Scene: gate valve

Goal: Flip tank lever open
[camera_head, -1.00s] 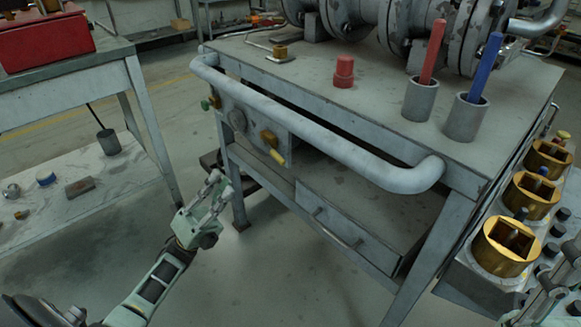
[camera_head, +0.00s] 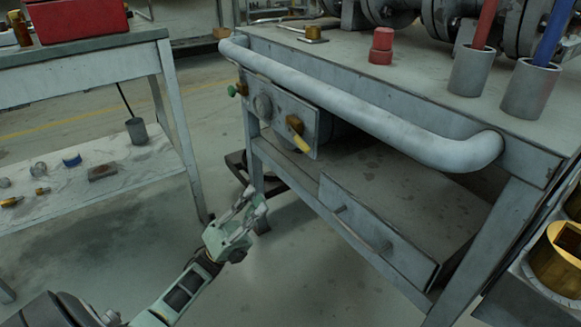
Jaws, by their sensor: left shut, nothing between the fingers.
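A brass fitting with a yellow lever (camera_head: 300,140) sits on a small grey panel (camera_head: 276,112) at the front of the workbench, below the pipe rail. The lever points down and to the right. I cannot tell for certain that it is the tank lever. A round grey dial (camera_head: 263,107) and a green knob (camera_head: 232,91) are left of it. My left gripper (camera_head: 251,203) is pale green, shut and empty. In the picture it is below and left of the lever, apart from it, in front of the bench leg. My right gripper is not in view.
A thick grey pipe rail (camera_head: 370,117) runs along the workbench front. A side table with a red box (camera_head: 75,20) stands left. Floor between them is free. A brass socket (camera_head: 558,258) is at right.

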